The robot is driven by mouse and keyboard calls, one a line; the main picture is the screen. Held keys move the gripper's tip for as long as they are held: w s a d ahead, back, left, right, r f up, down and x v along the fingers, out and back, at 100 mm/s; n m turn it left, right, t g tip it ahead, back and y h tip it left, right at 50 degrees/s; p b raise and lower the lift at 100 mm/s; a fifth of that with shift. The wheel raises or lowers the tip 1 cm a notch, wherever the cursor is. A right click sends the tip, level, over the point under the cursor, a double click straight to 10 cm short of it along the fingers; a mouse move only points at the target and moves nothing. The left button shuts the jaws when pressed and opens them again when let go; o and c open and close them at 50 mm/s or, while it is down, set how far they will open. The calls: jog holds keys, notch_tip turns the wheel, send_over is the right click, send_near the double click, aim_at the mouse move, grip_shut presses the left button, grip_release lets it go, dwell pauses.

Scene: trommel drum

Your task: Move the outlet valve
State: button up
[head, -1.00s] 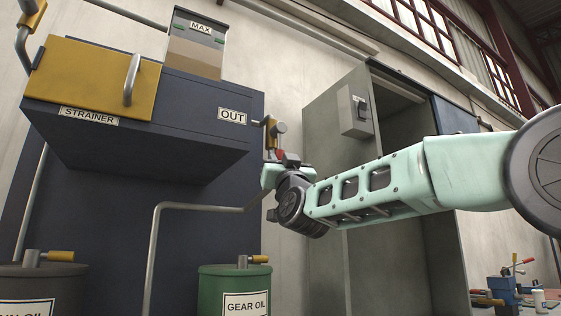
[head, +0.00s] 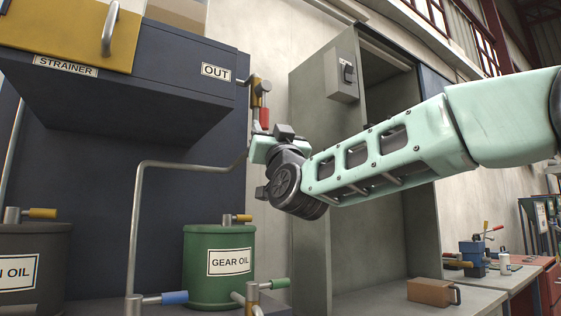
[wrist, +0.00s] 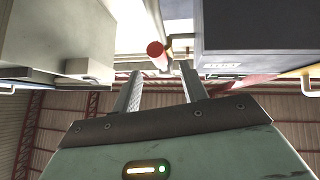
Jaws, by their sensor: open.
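The outlet valve (head: 257,92) is a brass-coloured fitting with a grey stem on the right side of the dark blue tank, beside the OUT label (head: 215,71). Its red handle (head: 264,117) hangs down. My gripper (head: 264,142) is just below the handle in the head view, pointing up. In the wrist view the round red handle end (wrist: 155,49) shows beyond and between the two fingertips of my gripper (wrist: 161,73). The fingers are apart with nothing between them. Whether a fingertip touches the handle cannot be told.
A bent pipe (head: 190,164) runs below the tank near my gripper. A green GEAR OIL drum (head: 205,285) stands below. An open grey cabinet (head: 310,180) is behind my arm. A brown box (head: 432,291) sits on the bench at lower right.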

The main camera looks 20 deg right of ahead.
jog(key=b+v, duration=0.1)
jog(key=v, duration=0.9)
jog(key=shift+s+f+b, duration=0.15)
jog(key=shift+f+b, duration=0.05)
jog(key=shift+b, duration=0.2)
jog(key=a+f+n+g+y, duration=0.3)
jog(key=a+f+g, duration=0.2)
jog(key=f, duration=0.5)
jog(key=a+f+n+g+y, duration=0.2)
jog(key=a+f+g, duration=0.3)
jog(key=f, duration=0.5)
jog(key=s+f+n+g+h, duration=0.1)
jog(key=s+f+g, duration=0.3)
jog(key=f, duration=0.4)
jog(key=s+f+g, duration=0.4)
jog(key=f, duration=0.4)
jog(key=s+d+f+g+h, duration=0.3)
jog(key=s+d+f+g, duration=0.15)
jog(key=s+f, duration=0.4)
jog(key=s+d+f+g+h, duration=0.35)
jog(key=s+d+f, duration=0.2)
jog(key=s, duration=0.55)
notch_tip(320, 180, up, 19)
jog(key=p, duration=1.9)
jog(key=shift+n+g, duration=0.3)
jog(key=shift+g, duration=0.1)
jog(key=shift+f, duration=0.15)
